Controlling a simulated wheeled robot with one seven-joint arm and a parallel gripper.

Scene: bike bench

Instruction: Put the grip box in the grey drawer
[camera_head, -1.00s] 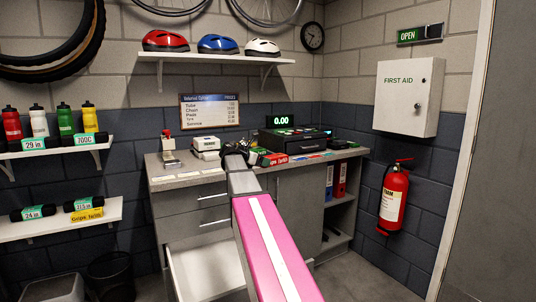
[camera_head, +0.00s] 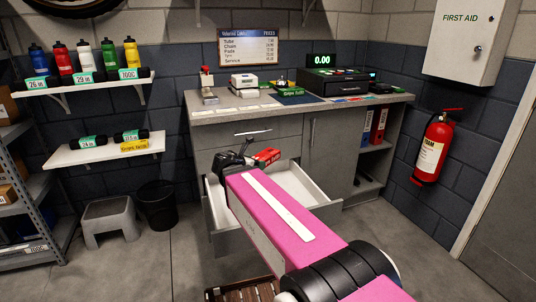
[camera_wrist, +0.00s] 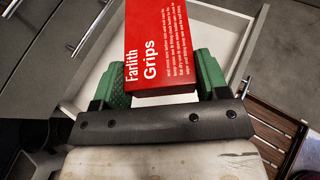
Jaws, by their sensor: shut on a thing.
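The red grip box (camera_wrist: 163,50), lettered "Farlith Grips", is held between the green fingers of my gripper (camera_wrist: 162,82) in the wrist view. In the head view the red box (camera_head: 266,157) shows just past my gripper (camera_head: 245,160), above the open grey drawer (camera_head: 319,199). The drawer is pulled out of the grey cabinet, and its white inside also shows in the wrist view (camera_wrist: 93,80) beneath the box. My pink arm hides the middle of the drawer. I cannot tell how high the box is above the drawer floor.
The counter (camera_head: 230,114) above carries a till (camera_head: 335,82) and other items. A shut drawer (camera_head: 240,133) is above the open one. A grey step stool (camera_head: 108,220) and a black bin (camera_head: 158,204) stand to the left. A slatted wooden item (camera_head: 245,291) is near the front.

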